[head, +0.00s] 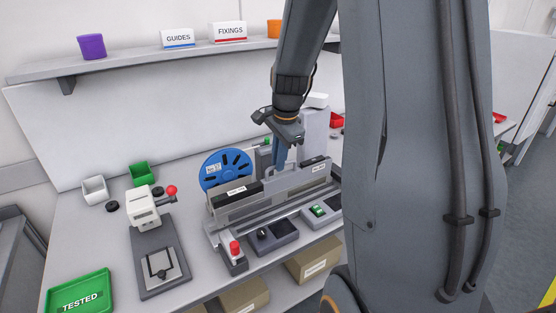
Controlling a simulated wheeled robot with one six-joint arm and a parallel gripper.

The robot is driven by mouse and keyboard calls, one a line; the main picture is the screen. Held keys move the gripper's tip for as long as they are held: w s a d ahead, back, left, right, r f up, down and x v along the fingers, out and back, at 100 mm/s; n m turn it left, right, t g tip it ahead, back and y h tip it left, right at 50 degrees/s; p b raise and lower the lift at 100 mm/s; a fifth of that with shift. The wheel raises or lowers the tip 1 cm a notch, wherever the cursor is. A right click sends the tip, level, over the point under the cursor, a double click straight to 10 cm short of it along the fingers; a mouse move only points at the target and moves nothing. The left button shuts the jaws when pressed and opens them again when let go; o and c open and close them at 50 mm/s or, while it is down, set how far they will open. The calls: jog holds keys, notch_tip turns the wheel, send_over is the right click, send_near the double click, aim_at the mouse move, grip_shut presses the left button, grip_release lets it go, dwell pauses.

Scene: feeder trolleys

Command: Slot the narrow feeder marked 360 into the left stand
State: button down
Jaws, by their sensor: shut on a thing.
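A long grey feeder (265,192) with a blue reel (226,168) at its left end sits upright in or just above a grey bench fixture (222,240). It has black blocks and white labels on top. The labels are too small to read, so I cannot confirm the 360 marking. My gripper (282,163) comes down from above and is shut on the feeder near its middle. The fingertips are partly hidden by the feeder's upper parts. I cannot make out a left stand or any trolley in this view.
A small press (143,212) with a red knob stands left of the fixture. A green TESTED tray (79,291) lies at the front left. Switch boxes (277,235) line the bench's front edge. A shelf (130,67) runs above. My arm hides much of the right side.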

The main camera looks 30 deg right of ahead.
jog(key=shift+w+d+r, duration=0.1)
jog(key=shift+d, duration=1.15)
jog(key=c, duration=1.7)
grip_release()
jog(key=shift+c, duration=0.2)
